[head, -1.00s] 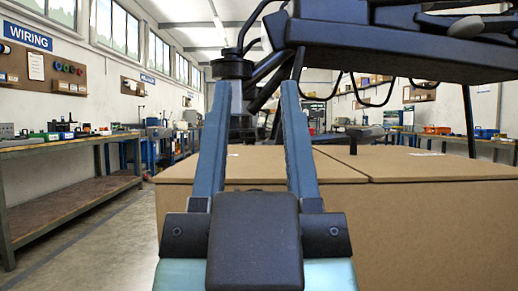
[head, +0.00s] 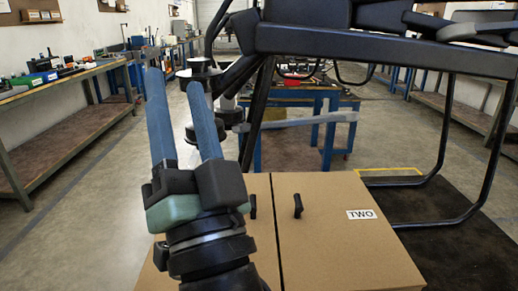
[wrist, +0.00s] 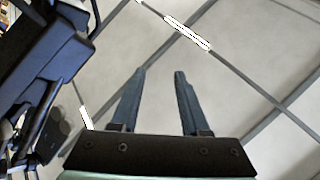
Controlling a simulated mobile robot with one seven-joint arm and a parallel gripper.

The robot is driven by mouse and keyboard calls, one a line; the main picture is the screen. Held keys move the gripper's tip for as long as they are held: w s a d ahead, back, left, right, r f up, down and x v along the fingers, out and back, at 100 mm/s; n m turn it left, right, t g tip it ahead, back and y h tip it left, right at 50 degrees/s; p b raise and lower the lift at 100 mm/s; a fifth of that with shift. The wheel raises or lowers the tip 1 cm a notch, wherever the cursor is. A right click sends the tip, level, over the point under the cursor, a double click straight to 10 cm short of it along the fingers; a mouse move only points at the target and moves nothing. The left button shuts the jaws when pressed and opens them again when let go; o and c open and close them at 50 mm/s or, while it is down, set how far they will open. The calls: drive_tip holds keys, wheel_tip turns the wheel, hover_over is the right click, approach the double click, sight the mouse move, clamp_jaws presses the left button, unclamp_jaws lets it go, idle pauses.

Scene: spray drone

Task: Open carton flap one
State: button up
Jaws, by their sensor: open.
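The brown cardboard carton has two closed top flaps, parted by a seam, in the head view. The left flap (head: 264,238) has a small black handle (head: 253,206) near the seam. My gripper and wrist cover much of this flap, and no label shows on it. The right flap (head: 335,250) has its own black handle (head: 298,205) and a label reading TWO. My gripper (head: 174,83) is open and empty. It points up and away, beyond the left flap's handle and to its left.
The dark drone frame (head: 345,45) spans above and behind the carton, its legs reaching the floor at the right. A blue table (head: 310,97) stands behind. Workbenches line the left wall (head: 70,82). Floor at the left is clear.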

sight(253, 200)
drive_tip(key=w+r+m+h+p, duration=0.3)
drive_tip(key=w+m+p, duration=0.1)
drive_tip(key=m+p, duration=0.8)
drive_tip(key=d+f+m+g+h+p, duration=0.5)
drive_tip(key=f+m+h+p, duration=0.25)
drive_tip(key=m+p, duration=0.7)
drive_tip(key=s+f+m+g+p, duration=0.1)
drive_tip(key=s+f+g+p, duration=0.1)
drive_tip(key=f+p, duration=0.1)
drive_tip(key=s+f+m+g+p, duration=0.1)
drive_tip(key=s+f+m+p, duration=0.1)
drive_tip(key=s+f+p, duration=0.1)
drive_tip(key=s+d+f+m+g+p, duration=0.1)
drive_tip(key=s+f+m+g+p, duration=0.1)
drive_tip(key=f+p, duration=0.1)
drive_tip(key=shift+s+f+g+p, duration=0.15)
drive_tip(key=shift+f+g+p, duration=0.2)
drive_tip(key=shift+p, duration=0.55)
drive_tip(key=shift+f+m, duration=0.25)
drive_tip(key=shift+f, duration=0.1)
drive_tip(key=b+x, duration=0.1)
drive_tip(key=x, duration=1.1)
drive_tip(key=shift+w+d+f+b, duration=0.1)
drive_tip(key=shift+w+b, duration=0.25)
drive_tip(key=shift+c, duration=0.2)
clamp_jaws()
